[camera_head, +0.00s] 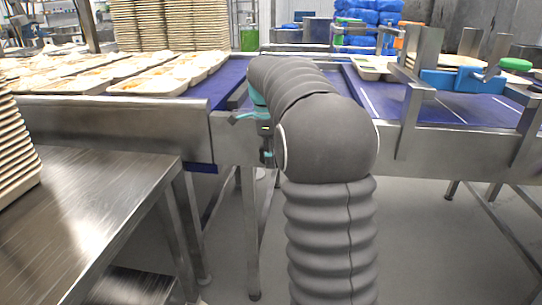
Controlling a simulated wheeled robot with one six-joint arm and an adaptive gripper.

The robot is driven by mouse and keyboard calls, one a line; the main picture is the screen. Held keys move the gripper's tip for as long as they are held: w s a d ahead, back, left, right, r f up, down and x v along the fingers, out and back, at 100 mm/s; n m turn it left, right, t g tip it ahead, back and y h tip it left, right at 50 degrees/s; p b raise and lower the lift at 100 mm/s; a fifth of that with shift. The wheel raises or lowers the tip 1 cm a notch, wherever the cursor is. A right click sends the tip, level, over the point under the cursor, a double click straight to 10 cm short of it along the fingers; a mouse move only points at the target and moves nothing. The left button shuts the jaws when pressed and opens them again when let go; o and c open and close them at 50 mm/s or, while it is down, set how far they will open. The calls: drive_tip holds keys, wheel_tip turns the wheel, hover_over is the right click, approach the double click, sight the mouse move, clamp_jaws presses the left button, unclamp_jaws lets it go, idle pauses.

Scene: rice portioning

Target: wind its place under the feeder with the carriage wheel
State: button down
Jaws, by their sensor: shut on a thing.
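My arm in its grey ribbed sleeve reaches over the gap between two blue belts. My gripper (265,136) shows only partly, as dark and teal parts left of the sleeve, by the metal frame ends. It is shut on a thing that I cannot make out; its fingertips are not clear. I cannot pick out the carriage wheel for certain. A metal frame with a blue block (450,80) and a green round knob (515,64) stands over the right belt (400,100); I cannot tell whether it is the feeder. A pale compartment tray (372,68) lies on that belt, left of the frame.
The left belt (232,72) carries several filled trays (150,84). More stacked trays (180,25) and blue bags (368,22) are behind. Floor shows below the belts.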

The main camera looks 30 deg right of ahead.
drive_tip(key=g+h, duration=0.1)
drive_tip(key=h, duration=0.1)
drive_tip(key=g+h, duration=0.2)
drive_tip(key=shift+s+d+f+h, duration=0.1)
drive_tip(key=shift+f+h, duration=0.1)
drive_tip(key=shift+h, duration=0.1)
drive_tip(key=shift+s+d+g+h, duration=0.1)
drive_tip(key=shift+g+h, duration=0.5)
drive_tip(key=shift+h, duration=0.25)
drive_tip(key=shift+s+d+g+h, duration=0.1)
drive_tip(key=shift+g+h, duration=0.5)
drive_tip(key=shift+h, duration=0.25)
drive_tip(key=c, duration=1.1)
unclamp_jaws()
drive_tip(key=shift+v, duration=3.7)
